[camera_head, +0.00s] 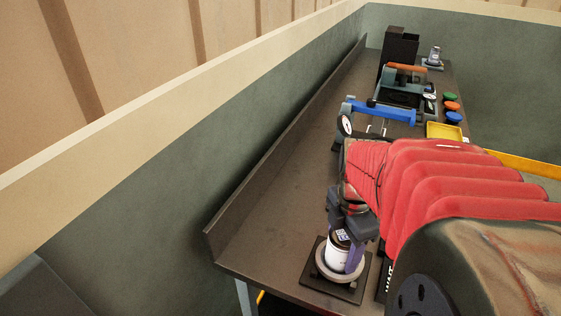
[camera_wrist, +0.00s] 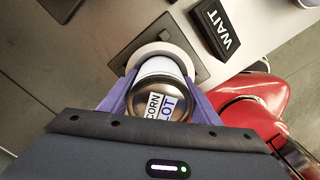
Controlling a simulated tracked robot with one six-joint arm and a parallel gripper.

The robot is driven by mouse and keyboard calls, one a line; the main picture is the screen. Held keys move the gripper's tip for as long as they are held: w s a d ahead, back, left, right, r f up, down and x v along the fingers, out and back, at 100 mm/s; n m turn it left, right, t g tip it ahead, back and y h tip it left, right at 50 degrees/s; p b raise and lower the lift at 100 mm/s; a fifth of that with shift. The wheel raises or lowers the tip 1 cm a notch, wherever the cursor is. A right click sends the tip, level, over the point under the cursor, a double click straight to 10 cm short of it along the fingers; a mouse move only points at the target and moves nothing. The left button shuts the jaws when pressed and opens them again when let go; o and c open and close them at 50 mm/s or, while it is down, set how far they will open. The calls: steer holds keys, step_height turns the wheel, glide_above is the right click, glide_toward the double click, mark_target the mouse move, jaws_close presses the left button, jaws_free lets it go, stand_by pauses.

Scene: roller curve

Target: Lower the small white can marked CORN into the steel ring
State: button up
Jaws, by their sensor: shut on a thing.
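The small white can (camera_head: 337,251) has a dark lid end. In the wrist view the can (camera_wrist: 160,88) shows a label reading CORN and LOT. My gripper (camera_head: 346,246) is shut on it, with purple fingers on either side; the fingers (camera_wrist: 160,100) also flank it in the wrist view. The pale steel ring (camera_head: 325,272) sits on a dark square plate at the near end of the bench. The can's lower end lies within the ring's outline; how deep it sits is hidden. In the wrist view the ring (camera_wrist: 166,50) shows past the can's far end.
A dark block marked WAIT (camera_wrist: 215,28) stands close beside the ring's plate (camera_wrist: 198,75). Farther along the bench are a blue-handled clamp (camera_head: 385,110), coloured round buttons (camera_head: 452,106), a yellow tray (camera_head: 443,131) and a black box (camera_head: 399,50). A raised edge runs along the bench's left side.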

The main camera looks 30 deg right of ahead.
steer(key=o, duration=1.4)
steer(key=shift+o, duration=0.4)
steer(key=o, duration=0.5)
steer(key=shift+r, duration=0.15)
steer(key=shift+r, duration=4.35)
